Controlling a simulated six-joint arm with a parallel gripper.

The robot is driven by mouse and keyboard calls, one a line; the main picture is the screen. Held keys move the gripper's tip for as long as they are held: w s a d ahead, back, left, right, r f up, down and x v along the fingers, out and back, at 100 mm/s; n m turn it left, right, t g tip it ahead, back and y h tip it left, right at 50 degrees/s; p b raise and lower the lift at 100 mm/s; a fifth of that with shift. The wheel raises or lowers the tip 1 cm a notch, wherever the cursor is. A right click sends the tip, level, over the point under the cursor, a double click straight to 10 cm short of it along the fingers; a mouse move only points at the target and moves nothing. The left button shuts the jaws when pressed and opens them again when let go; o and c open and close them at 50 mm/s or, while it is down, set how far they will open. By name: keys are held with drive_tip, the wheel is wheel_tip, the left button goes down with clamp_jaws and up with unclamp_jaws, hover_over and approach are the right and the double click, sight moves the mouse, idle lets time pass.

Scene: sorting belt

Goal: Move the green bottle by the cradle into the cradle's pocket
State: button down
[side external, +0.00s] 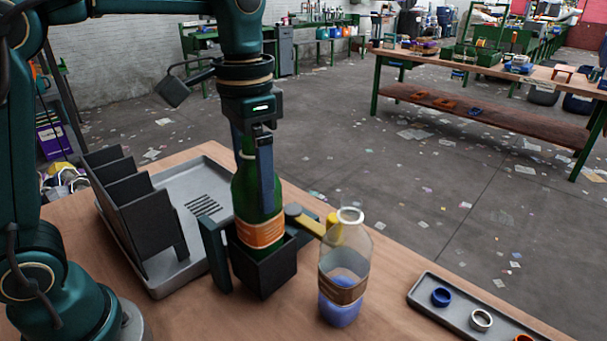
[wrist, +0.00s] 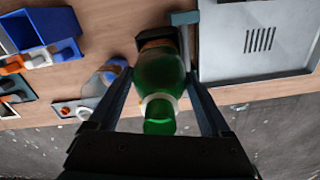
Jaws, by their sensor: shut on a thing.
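The green bottle (side external: 257,196) with an orange label stands upright, its base inside the pocket of the dark cradle (side external: 264,270). My gripper (side external: 254,185) points down around the bottle's neck and upper body and is shut on it. In the wrist view the bottle (wrist: 160,76) lies between the two fingers of my gripper (wrist: 158,90), its neck toward the camera. The cradle's dark edge (wrist: 185,50) shows past the bottle. The bottle's bottom is hidden by the cradle walls.
A clear bottle with blue liquid (side external: 342,270) stands close to the right of the cradle. A grey tray (side external: 190,185) with a dark rack (side external: 135,205) lies to the left. A small tray (side external: 460,316) with rings is at the right. A blue bin (wrist: 30,30) shows in the wrist view.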

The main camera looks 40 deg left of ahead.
drive_tip(key=shift+f, duration=1.4)
unclamp_jaws()
drive_tip(key=shift+f, duration=0.15)
